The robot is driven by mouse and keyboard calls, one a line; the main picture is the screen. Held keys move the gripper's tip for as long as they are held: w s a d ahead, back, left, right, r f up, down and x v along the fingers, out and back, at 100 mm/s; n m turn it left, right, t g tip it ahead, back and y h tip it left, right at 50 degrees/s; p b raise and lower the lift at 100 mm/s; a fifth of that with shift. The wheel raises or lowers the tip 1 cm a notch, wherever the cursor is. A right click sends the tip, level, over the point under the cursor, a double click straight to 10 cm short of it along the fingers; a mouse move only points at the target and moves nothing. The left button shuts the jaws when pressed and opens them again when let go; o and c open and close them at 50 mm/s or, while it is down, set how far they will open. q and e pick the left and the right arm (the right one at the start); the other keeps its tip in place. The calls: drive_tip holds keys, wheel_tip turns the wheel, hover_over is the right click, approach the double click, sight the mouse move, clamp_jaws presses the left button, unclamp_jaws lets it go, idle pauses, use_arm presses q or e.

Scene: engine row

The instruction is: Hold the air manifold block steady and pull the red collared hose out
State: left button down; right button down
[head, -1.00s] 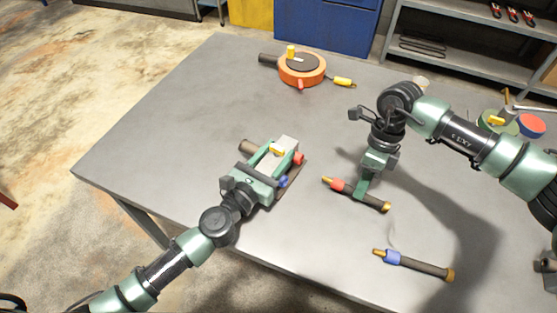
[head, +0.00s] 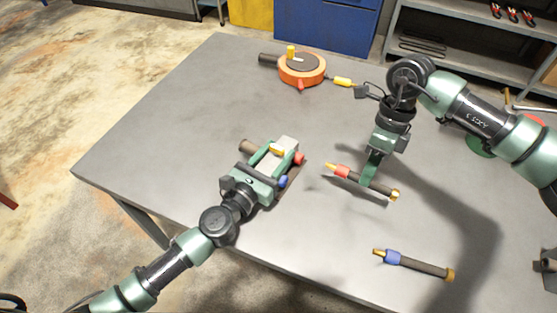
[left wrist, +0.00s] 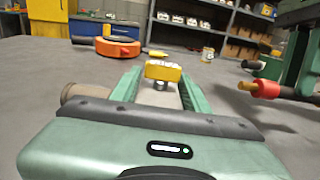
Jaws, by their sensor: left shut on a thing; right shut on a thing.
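The air manifold block (head: 288,146) is a light grey block with a yellow handle, a red port and a blue port, standing left of the table's middle. My left gripper (head: 275,160) is shut on it, a green finger along each side. In the left wrist view its yellow handle (left wrist: 164,70) shows between the fingers; much of the block is hidden. The red collared hose (head: 342,171) has a brass tip and dark body. My right gripper (head: 369,176) is shut on it, holding it right of the block and apart from it. It also shows in the left wrist view (left wrist: 268,88).
A blue collared hose (head: 420,265) lies near the table's front right. An orange round device (head: 302,70) with a yellow-ended lead stands at the back. The grey table (head: 170,130) is clear at left. Shelving (head: 470,65) stands behind it.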

use_arm(q)
drive_tip(key=c, duration=0.6)
unclamp_jaws()
drive_tip(key=shift+c, duration=0.2)
drive_tip(key=v, duration=1.2)
drive_tip(key=shift+f, duration=0.1)
drive_tip(key=shift+s, duration=0.1)
use_arm(e)
drive_tip(key=shift+f, duration=0.1)
